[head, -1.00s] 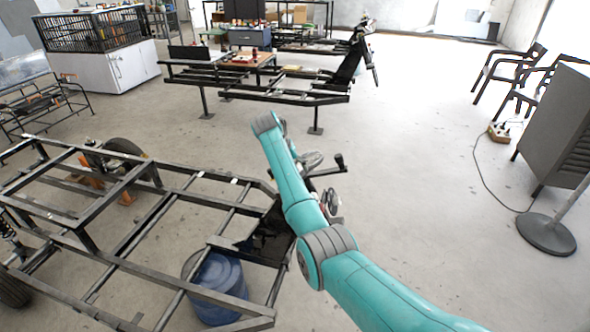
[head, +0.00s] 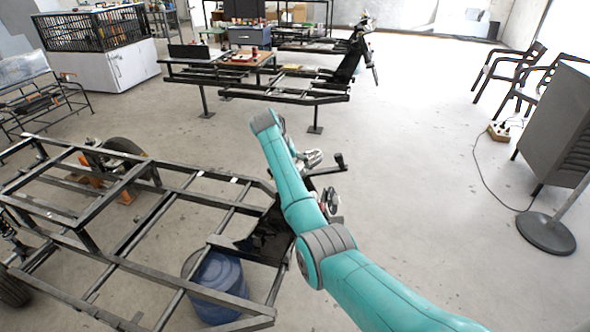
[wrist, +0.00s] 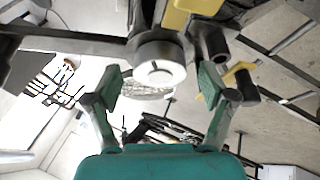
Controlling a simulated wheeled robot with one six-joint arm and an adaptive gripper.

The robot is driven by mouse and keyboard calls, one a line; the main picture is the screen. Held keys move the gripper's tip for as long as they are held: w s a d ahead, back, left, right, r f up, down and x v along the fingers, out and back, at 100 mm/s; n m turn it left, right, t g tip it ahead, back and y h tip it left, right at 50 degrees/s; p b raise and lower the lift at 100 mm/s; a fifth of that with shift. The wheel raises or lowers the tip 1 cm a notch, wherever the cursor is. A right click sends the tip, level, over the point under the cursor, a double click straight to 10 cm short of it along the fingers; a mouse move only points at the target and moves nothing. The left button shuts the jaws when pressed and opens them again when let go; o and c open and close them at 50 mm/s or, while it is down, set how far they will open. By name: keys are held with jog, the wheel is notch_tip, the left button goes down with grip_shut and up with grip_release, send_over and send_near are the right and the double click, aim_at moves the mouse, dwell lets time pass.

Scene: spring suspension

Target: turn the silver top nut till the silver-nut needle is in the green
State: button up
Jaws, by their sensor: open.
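In the wrist view, a round silver nut (wrist: 158,66) with a small slot mark in its face sits under a dark metal bar. My gripper (wrist: 160,86) is open, with one green finger to the left of the nut and one to the right. Gaps show between both fingers and the nut, so it is not gripped. A yellow part (wrist: 190,14) lies just above the nut. In the head view my teal arm reaches over the front of the frame and hides most of the nut's area. I cannot make out a needle or a green zone.
A black metal vehicle frame (head: 128,246) fills the lower left, with a blue drum (head: 213,285) under it. A dark handle (head: 335,165) sticks out right of my arm. A second frame stands behind.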

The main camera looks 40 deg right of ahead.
jog(key=v, duration=1.1)
